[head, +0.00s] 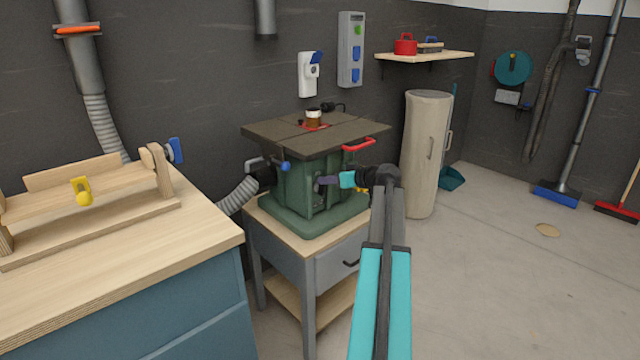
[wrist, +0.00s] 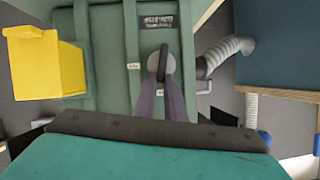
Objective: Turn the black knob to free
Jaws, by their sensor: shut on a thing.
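The green router table (head: 300,190) has a dark flat top and stands on a grey cabinet.
A yellow box (wrist: 45,62) sticks out left of my fingers in the wrist view. A grey hose (wrist: 225,52) is at right. A red handle (head: 359,144) is on the tabletop edge. A wooden workbench (head: 130,235) stands at left. The floor at right is mostly clear.

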